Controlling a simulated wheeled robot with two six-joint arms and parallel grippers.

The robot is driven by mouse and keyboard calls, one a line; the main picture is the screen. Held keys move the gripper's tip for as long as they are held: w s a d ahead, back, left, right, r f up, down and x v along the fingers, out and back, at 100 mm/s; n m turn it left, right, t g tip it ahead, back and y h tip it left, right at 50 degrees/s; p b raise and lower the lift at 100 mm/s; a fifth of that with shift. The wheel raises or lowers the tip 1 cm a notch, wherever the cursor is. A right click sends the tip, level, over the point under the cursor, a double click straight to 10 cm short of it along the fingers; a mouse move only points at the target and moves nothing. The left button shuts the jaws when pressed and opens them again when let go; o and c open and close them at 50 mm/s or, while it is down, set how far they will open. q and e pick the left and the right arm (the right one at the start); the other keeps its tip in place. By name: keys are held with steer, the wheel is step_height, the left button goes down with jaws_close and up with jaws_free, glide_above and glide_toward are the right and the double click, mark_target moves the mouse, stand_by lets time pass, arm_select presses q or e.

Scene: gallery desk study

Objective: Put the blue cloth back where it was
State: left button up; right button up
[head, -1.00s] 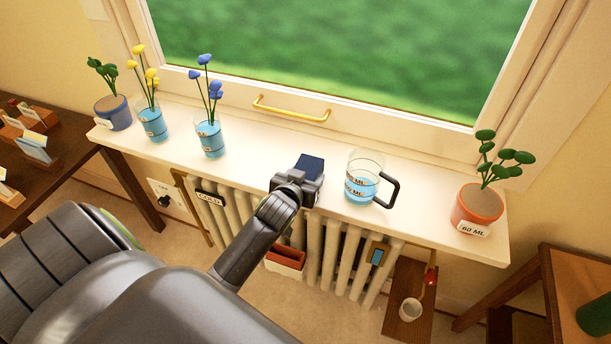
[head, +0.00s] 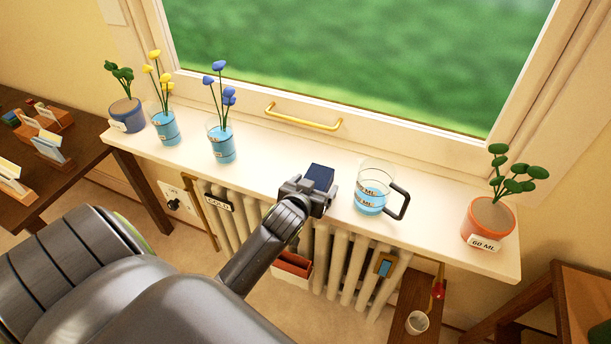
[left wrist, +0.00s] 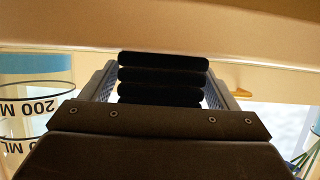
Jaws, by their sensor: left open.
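The blue cloth (head: 319,176) shows as a small dark blue folded square on the white window sill (head: 270,176), just beyond my left gripper (head: 313,190). In the left wrist view a dark stack of folded layers (left wrist: 162,80), apparently the cloth, lies between the two fingers. My left gripper is open around it; the wrist view shows the fingers on either side. The gripper hides the cloth's near part in the head view. My right gripper is not in view.
A handled measuring jug of blue water (head: 370,194) stands close right of the gripper. Flower glasses (head: 222,146) (head: 166,128) and a blue pot (head: 127,115) stand left, an orange pot (head: 488,222) right. A radiator (head: 340,262) is below the sill, a brass handle (head: 303,117) behind.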

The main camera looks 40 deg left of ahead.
arm_select(q)
steer(key=b+v, duration=0.1)
steer(key=v, duration=1)
steer(key=shift+s, duration=0.2)
steer(key=s+f+m+g+h, duration=0.1)
steer(key=s+f+g, duration=0.25)
steer(key=f, duration=1.25)
steer(key=s+f+m+g, duration=0.15)
steer(key=s+f, duration=0.25)
steer(key=f, duration=1.2)
steer(key=s+f+g, duration=0.2)
steer(key=s+f, duration=0.4)
steer(key=s, duration=0.3)
steer(key=s+f+g, duration=0.2)
steer(key=s+f, duration=0.3)
steer(key=s, duration=0.3)
steer(key=s+f+g+h, duration=0.1)
steer(key=s+f+g, duration=0.1)
steer(key=s+f, duration=0.4)
steer(key=s, duration=0.3)
steer(key=shift+s+f+g, duration=0.35)
steer(key=shift+s+g, duration=0.05)
steer(key=shift+a+n, duration=0.1)
steer(key=shift+n, duration=0.15)
